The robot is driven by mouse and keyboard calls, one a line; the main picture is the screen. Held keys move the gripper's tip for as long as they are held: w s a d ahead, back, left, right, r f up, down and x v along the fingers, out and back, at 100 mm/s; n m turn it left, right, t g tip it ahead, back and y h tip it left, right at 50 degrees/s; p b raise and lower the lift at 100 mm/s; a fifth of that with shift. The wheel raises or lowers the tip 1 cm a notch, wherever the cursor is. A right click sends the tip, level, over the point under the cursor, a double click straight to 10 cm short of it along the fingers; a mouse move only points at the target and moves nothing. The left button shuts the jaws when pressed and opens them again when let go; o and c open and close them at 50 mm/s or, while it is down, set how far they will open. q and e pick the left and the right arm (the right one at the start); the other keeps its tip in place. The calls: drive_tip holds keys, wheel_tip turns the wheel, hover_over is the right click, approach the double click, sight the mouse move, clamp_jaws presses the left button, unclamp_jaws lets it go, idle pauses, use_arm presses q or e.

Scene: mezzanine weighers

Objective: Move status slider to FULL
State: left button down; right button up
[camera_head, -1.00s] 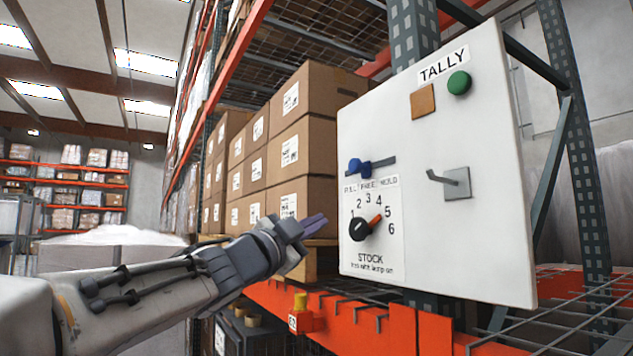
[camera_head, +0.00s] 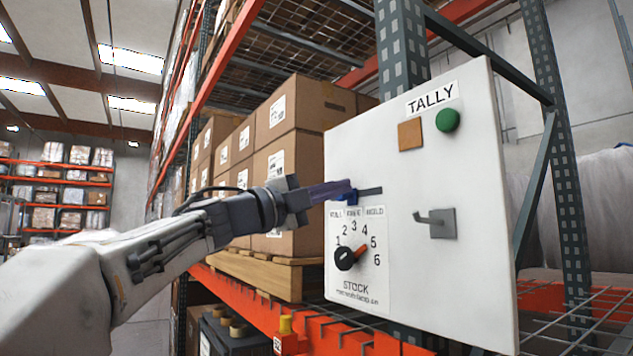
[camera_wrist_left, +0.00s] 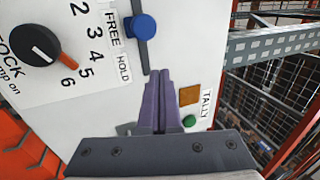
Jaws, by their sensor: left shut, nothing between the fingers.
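The white TALLY panel (camera_head: 470,290) has a short dark horizontal slot (camera_head: 371,191) with a blue slider knob (camera_head: 352,199). The labels FULL, FREE and HOLD (camera_head: 353,212) sit below it, left to right. In the left wrist view the knob (camera_wrist_left: 141,27) is beside FREE; FULL is out of that frame. My left gripper (camera_head: 347,187) is shut and empty, at the slot, and partly hides the knob in the head view. In the left wrist view its purple fingertips (camera_wrist_left: 159,76) are at the slot's HOLD end, apart from the knob. My right gripper is not in view.
Below the slot is a black STOCK dial (camera_head: 346,259) with an orange pointer. A metal hook (camera_head: 440,223), a green button (camera_head: 448,119) and a brown square (camera_head: 411,134) are on the panel. Stacked cartons (camera_head: 295,155) stand behind my arm. Orange rack beams run below.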

sight(372, 186)
use_arm(q)
drive_tip(key=shift+w+d, duration=0.1)
drive_tip(key=shift+d, duration=0.05)
drive_tip(key=shift+w+d, duration=0.15)
drive_tip(key=shift+d, duration=0.05)
drive_tip(key=shift+w+d+p, duration=0.45)
drive_tip(key=shift+w+d, duration=0.2)
drive_tip(key=shift+d, duration=0.25)
drive_tip(key=shift+w+d+p, duration=0.45)
drive_tip(key=shift+w+d, duration=0.15)
drive_tip(key=shift+d, duration=0.25)
drive_tip(key=shift+s+a, duration=0.15)
drive_tip(key=shift+a, duration=0.1)
idle(0.5)
